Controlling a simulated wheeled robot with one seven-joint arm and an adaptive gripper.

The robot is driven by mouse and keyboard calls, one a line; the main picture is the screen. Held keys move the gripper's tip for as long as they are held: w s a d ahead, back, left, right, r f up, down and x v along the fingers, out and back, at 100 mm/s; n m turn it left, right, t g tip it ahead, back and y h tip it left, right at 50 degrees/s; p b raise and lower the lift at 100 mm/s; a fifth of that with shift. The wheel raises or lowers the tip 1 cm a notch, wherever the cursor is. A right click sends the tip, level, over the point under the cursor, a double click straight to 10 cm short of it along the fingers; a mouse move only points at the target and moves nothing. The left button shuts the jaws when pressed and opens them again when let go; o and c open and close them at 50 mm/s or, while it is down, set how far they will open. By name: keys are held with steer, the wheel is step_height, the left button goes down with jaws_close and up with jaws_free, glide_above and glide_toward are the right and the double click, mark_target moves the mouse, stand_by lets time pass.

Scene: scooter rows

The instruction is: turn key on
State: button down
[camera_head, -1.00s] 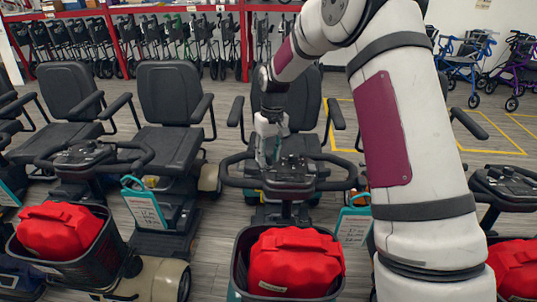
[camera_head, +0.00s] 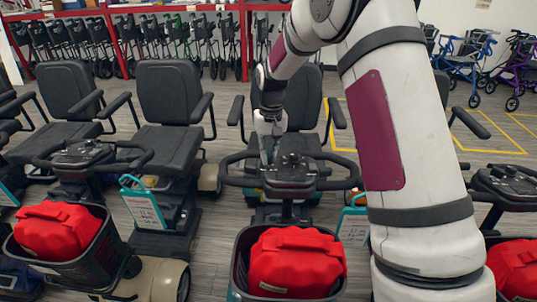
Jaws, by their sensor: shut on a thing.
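My gripper (camera_head: 268,156) points down at the dashboard (camera_head: 291,172) of the middle scooter, between its handlebar loops. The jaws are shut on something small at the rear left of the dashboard. The key itself is too small and too hidden behind the gripper and dashboard to make out, and I cannot see how it is turned. The scooter's black handlebar (camera_head: 337,184) spreads to both sides below my gripper.
A red bag (camera_head: 297,262) fills the middle scooter's front basket. Another scooter (camera_head: 88,158) stands at left and one (camera_head: 510,188) at right. The middle seat (camera_head: 303,100) is behind my gripper. Walkers (camera_head: 472,52) stand at the back right.

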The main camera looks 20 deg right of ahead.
steer(key=m+b, duration=0.1)
steer(key=m, duration=0.3)
steer(key=shift+w+h, duration=0.1)
steer(key=shift+h, duration=0.3)
steer(key=shift+m+b, duration=0.35)
steer(key=shift+m, duration=2.15)
steer(key=shift+g, duration=0.3)
steer(key=c, duration=1.6)
jaws_free()
steer(key=shift+r, duration=0.15)
step_height(320, 180, up, 12)
steer(key=shift+w+a, duration=0.3)
